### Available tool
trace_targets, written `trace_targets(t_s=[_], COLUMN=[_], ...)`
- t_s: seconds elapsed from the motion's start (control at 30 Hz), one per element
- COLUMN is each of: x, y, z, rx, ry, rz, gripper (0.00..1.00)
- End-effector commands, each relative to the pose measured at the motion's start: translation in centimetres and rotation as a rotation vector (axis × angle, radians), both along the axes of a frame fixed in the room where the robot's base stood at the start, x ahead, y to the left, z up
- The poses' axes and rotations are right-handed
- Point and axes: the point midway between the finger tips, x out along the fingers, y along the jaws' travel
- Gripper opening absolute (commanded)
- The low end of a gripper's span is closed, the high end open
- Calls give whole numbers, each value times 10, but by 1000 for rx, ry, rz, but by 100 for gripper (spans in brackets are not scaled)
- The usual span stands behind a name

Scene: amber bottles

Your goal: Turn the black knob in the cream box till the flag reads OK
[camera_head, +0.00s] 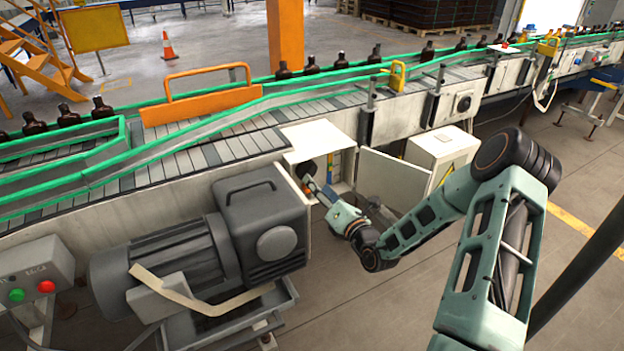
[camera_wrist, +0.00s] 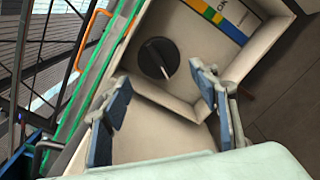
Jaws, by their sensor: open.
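The cream box (camera_head: 318,137) stands open at the side of the conveyor. The round black knob (camera_head: 305,170) is inside it, partly hidden by my gripper in the head view. In the wrist view the knob (camera_wrist: 156,55) is clear, with a pale pointer line towards its lower right. A strip with green, yellow and blue bands (camera_wrist: 236,33) lies beside it; lettering near it is cut by the top edge, so I cannot read the flag surely. My gripper (camera_wrist: 160,75) is open, its fingers spread either side below the knob in the picture, with no visible contact.
The box's open door (camera_head: 388,180) stands right of my gripper. A large grey motor (camera_head: 215,245) is close on the left. The conveyor (camera_head: 190,160) with green rails runs behind. A white cabinet (camera_head: 440,148) is beyond the door.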

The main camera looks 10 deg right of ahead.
Motion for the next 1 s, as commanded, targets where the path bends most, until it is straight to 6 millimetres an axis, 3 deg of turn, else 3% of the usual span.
trace_targets(t_s=[0.13,0.33,0.87,1.0], x=[-29,-51,-55,-54], y=[-10,-16,-18,-8], z=[-1,0,0,13], rx=[0,0,0,-33], ry=[4,1,0,-26], rz=[-1,1,1,39], gripper=[55,55,55,55])
